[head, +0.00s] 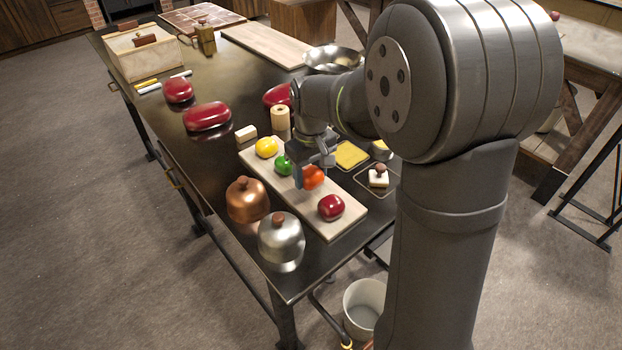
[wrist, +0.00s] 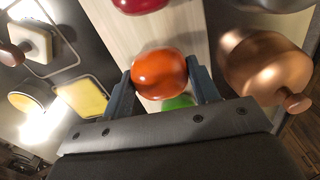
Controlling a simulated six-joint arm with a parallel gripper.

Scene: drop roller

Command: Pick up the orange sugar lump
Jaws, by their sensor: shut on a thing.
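The orange sugar lump (wrist: 160,73) is a glossy, rounded orange-red lump between the two fingers of my gripper (wrist: 161,88) in the wrist view. My gripper is shut on it, one finger against each side. In the head view the orange lump (head: 313,177) shows at the gripper (head: 312,172), over the pale board (head: 345,223). I cannot tell whether it touches the board. A yellow lump (head: 266,147) and a dark red lump (head: 331,207) sit on the same board.
A copper dome (head: 247,200) and a silver dome (head: 281,240) stand on the dark table left of the board. A yellow square (head: 351,155) and a white block with a brown knob (head: 378,177) lie to its right. A white bucket (head: 364,308) stands on the floor.

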